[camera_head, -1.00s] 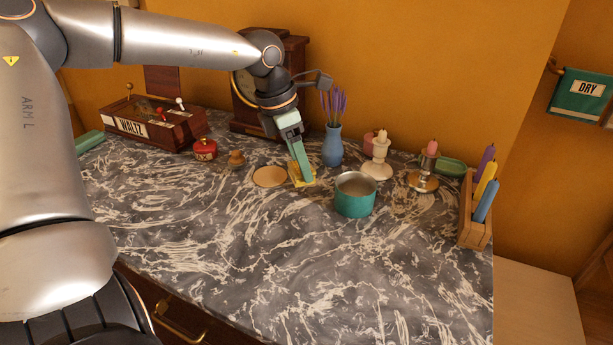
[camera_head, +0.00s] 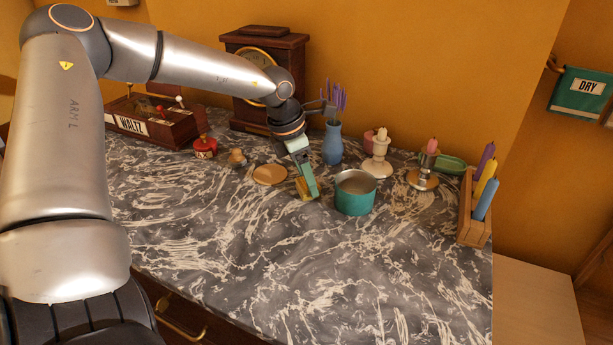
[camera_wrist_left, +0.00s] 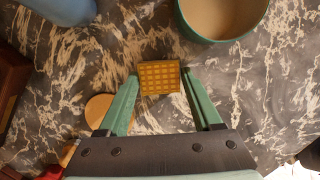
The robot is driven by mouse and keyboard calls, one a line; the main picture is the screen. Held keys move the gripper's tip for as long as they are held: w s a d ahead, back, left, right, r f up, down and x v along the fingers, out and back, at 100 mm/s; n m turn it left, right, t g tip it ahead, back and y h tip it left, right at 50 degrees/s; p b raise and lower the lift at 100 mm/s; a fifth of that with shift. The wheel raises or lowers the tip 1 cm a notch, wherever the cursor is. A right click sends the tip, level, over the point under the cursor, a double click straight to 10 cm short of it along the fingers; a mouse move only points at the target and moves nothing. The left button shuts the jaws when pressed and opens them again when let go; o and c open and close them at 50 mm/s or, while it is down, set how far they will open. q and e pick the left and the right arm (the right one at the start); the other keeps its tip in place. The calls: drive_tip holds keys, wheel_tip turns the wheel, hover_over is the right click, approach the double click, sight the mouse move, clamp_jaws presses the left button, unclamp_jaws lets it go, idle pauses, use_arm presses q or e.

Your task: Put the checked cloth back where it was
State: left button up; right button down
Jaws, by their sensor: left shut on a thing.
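The checked cloth (camera_head: 306,189) shows as a small square yellow pad with a grid pattern. In the left wrist view the cloth (camera_wrist_left: 159,77) sits between the two green fingertips. My left gripper (camera_head: 311,188) is shut on it, pointing down at the middle of the marble top, just left of the teal pot (camera_head: 355,199). Whether the cloth is clear of the surface is hard to tell. My right gripper is not in view.
A round tan disc (camera_head: 270,174) lies left of the cloth. Behind stand a blue vase (camera_head: 332,146), a white candlestick (camera_head: 377,163) and a clock (camera_head: 263,92). A wooden rack (camera_head: 473,220) with candles stands at the right. The front marble is clear.

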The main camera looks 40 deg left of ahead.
use_arm(q)
drive_tip(key=o, duration=1.2)
drive_tip(key=shift+f, duration=0.1)
drive_tip(key=v, duration=1.2)
drive_tip(key=shift+p, duration=0.3)
